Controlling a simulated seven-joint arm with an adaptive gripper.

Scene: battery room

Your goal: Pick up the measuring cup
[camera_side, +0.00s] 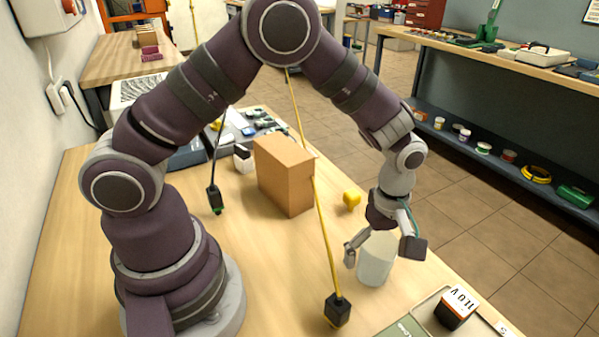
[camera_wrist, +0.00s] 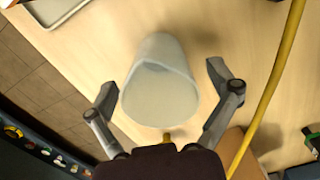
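The measuring cup (camera_side: 376,262) is a pale, whitish cup standing on the wooden table near its right edge. In the wrist view the cup (camera_wrist: 160,85) sits between the two fingers, with its open rim towards the camera. My gripper (camera_side: 384,252) is above and around the cup, its fingers spread wide on either side. In the wrist view my gripper (camera_wrist: 165,95) shows a gap between each finger and the cup wall. Any markings or handle on the cup cannot be made out.
A tray (camera_side: 432,318) with a labelled block (camera_side: 456,308) lies at the front right.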

